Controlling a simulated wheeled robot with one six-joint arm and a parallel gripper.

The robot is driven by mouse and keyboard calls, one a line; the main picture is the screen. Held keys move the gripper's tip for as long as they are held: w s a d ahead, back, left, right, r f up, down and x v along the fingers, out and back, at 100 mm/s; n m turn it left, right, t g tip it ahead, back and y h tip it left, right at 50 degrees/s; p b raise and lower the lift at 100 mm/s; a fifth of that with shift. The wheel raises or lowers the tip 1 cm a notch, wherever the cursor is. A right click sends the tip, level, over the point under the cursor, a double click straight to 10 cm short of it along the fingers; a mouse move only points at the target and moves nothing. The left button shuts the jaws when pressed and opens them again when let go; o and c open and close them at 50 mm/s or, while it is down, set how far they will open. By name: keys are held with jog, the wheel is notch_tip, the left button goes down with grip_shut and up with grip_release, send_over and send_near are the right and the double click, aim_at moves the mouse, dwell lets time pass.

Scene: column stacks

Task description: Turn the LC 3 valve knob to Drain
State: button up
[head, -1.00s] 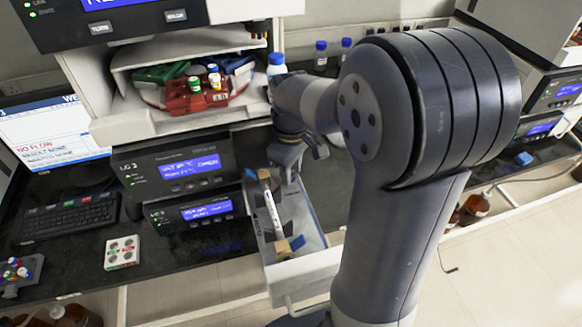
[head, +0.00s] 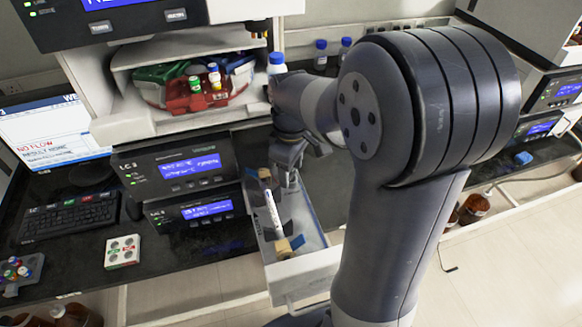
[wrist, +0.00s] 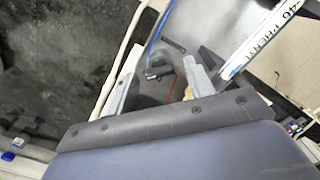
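The LC 3 module (head: 175,167) is the dark box with a lit blue screen, left of my arm. My gripper (head: 289,180) points down over the open drawer to its right; the fingertips are hard to make out there. In the wrist view, my gripper (wrist: 158,82) has its two grey fingers apart. A dark grey rounded part (wrist: 156,66) with a black piece shows beyond and between the fingers. I cannot tell whether it is the valve knob, or whether the fingers touch it. No knob position label is readable.
The pulled-out drawer (head: 303,262) holds a white labelled column (head: 272,210), also close by the right finger in the wrist view (wrist: 258,40). A second module (head: 200,210) sits under LC 3. A keyboard (head: 70,215) and a white vial block (head: 122,252) lie on the dark bench.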

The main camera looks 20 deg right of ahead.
aim_at(291, 174)
notch_tip(291, 174, up, 11)
jog(key=shift+f, duration=0.1)
dwell(0.6)
jog(key=shift+f, duration=0.1)
notch_tip(291, 174, down, 11)
jog(key=shift+r, duration=0.15)
dwell(0.5)
